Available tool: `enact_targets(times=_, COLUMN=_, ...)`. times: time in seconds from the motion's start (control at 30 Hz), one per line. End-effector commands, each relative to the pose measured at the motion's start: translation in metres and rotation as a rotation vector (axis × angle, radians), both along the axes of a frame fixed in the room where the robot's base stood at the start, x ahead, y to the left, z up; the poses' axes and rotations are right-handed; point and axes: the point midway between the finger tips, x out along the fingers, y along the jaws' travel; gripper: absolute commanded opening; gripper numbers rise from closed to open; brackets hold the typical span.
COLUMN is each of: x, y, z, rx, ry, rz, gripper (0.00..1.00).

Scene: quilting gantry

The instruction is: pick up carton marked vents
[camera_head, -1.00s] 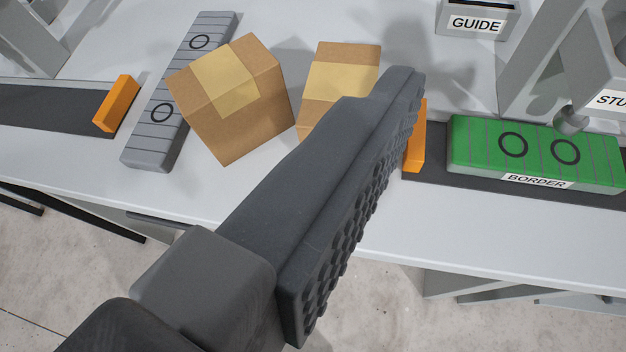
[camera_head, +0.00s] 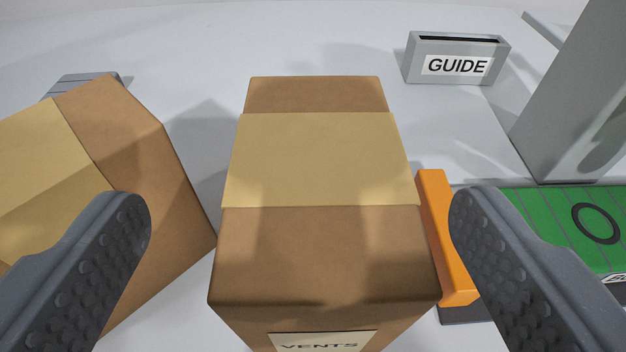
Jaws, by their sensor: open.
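The carton marked VENTS (camera_head: 325,245) is a brown cardboard box with a wide tan tape band across its top. It stands in the middle of the view, its label at the bottom edge and partly cut off. My gripper (camera_head: 297,215) is open, with one dark studded finger on each side of the carton in the picture. Neither finger visibly touches it. The left finger overlaps a second taped carton in the picture; whether it touches that carton I cannot tell.
The second carton (camera_head: 150,190) stands turned at the left, with a grey striped block (camera_head: 85,82) behind it. An orange block (camera_head: 445,240) is close by the right side of the VENTS carton. A green board (camera_head: 560,220) and the GUIDE holder (camera_head: 457,62) are further right.

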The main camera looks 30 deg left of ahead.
Motion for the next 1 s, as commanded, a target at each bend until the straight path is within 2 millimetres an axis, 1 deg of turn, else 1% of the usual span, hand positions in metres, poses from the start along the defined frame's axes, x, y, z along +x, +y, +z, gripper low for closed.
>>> enact_targets(times=0.27, x=0.012, y=0.007, z=-0.005, rx=-0.001, ry=0.0, rz=0.001, gripper=0.85)
enact_targets(times=0.47, x=0.033, y=0.015, z=-0.015, rx=-0.002, ry=0.004, rz=0.002, gripper=0.85)
enact_targets(times=0.6, x=0.045, y=0.022, z=-0.017, rx=-0.001, ry=0.001, rz=0.002, gripper=0.85)
enact_targets(times=0.73, x=0.049, y=0.026, z=-0.019, rx=0.001, ry=0.002, rz=0.002, gripper=0.85)
enact_targets(times=1.0, x=0.05, y=0.027, z=-0.02, rx=0.0, ry=0.002, rz=0.003, gripper=0.85)
